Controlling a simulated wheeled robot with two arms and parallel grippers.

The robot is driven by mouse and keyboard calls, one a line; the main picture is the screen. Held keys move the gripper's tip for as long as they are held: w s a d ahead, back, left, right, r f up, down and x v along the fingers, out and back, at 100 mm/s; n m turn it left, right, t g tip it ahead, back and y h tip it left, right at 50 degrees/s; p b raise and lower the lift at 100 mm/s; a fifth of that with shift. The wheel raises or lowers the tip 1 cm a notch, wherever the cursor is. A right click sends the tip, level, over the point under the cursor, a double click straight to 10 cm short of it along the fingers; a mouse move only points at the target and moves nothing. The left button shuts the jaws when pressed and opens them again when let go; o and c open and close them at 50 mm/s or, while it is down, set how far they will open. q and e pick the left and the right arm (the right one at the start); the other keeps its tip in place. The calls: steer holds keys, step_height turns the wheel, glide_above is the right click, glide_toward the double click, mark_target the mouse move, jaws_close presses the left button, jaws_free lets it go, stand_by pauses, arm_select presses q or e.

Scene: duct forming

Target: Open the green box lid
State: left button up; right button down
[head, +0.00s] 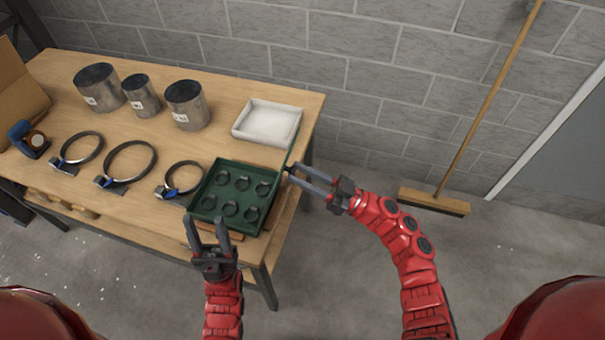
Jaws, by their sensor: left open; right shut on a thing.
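The green box (204,194) sits near the table's front right corner. Several dark rings show inside it, so its top is uncovered. Its green lid (291,150) shows as a thin, nearly edge-on panel standing up along the box's right side. My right gripper (288,173) is at that right side, shut on the lid near its edge; the exact contact is small and hard to see. My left gripper (207,222) is open and empty at the box's front edge, with its fingers pointing toward the box. I cannot tell whether it touches the box.
A white tray (268,122) stands behind the box on the wooden table (165,137). Metal duct pieces (186,105) stand at the back left, with several ring clamps (131,163) before them. A broom (435,201) leans on the wall at right.

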mark_target(288, 168)
steer(key=a+r+p, duration=0.1)
steer(key=a+h+p, duration=0.1)
steer(key=p, duration=0.1)
steer(key=shift+w+a+r, duration=0.25)
steer(key=shift+w+r, duration=0.05)
steer(key=shift+r, duration=0.05)
steer(key=shift+w+a, duration=0.35)
steer(key=shift+a, duration=0.15)
steer(key=c, duration=0.6)
jaws_free()
steer(key=shift+s+r, duration=0.1)
steer(key=shift+d+f, duration=0.15)
steer(key=shift+f, duration=0.05)
steer(key=shift+r+b+v, duration=0.15)
steer(key=shift+b+v, duration=1.25)
steer(key=shift+v, duration=2.9)
steer(key=shift+r+b+v, duration=0.2)
steer(key=shift+b+v, duration=1.2)
steer(key=shift+v, duration=2.9)
